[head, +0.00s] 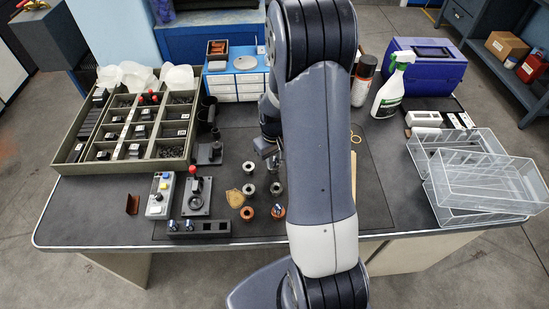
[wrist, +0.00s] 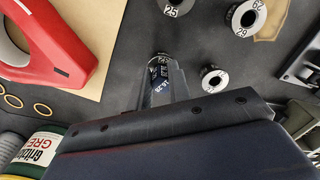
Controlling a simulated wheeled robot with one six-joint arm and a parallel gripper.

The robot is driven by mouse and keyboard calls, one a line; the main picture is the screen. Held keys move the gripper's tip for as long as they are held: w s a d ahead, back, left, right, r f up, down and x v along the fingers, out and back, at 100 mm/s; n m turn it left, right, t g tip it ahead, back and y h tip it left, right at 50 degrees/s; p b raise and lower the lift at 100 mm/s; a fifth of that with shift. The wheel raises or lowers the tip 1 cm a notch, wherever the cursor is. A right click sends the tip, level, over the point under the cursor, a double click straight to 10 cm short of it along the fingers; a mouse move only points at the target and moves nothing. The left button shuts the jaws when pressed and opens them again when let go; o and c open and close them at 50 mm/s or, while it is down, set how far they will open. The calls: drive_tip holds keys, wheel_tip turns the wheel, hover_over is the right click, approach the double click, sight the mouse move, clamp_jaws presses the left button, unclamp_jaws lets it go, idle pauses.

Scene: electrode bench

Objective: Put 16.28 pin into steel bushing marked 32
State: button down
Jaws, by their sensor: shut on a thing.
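My gripper (wrist: 163,92) is shut on a dark cylindrical pin (wrist: 160,70) whose label reads 16.28 in the wrist view. The pin is held over the bench, apart from the bushings. One steel bushing (wrist: 214,80) lies to the right of the pin; its marking is too small to read surely. Another steel bushing (wrist: 243,18), with 29 on its face, is at the upper right, and one marked 25 (wrist: 178,6) is cut by the top edge. In the head view my gripper (head: 272,158) is partly behind my arm, near the steel bushings (head: 249,168).
Two copper-coloured bushings (head: 247,213) stand nearer the front. A lever fixture (head: 196,195) and a dark block holding pins (head: 199,228) are to the left. A sorting tray (head: 62,150) fills the back left; clear bins (head: 480,170) stand at the right.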

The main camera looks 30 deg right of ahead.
drive_tip(key=shift+f, duration=0.3)
drive_tip(key=c, duration=1.2)
unclamp_jaws()
drive_tip(key=shift+c, duration=0.2)
drive_tip(key=shift+r, duration=0.15)
wheel_tip(320, 180, up, 11)
drive_tip(key=shift+f, duration=0.2)
drive_tip(key=shift+f, duration=0.15)
wheel_tip(320, 180, down, 11)
drive_tip(key=shift+r, duration=0.55)
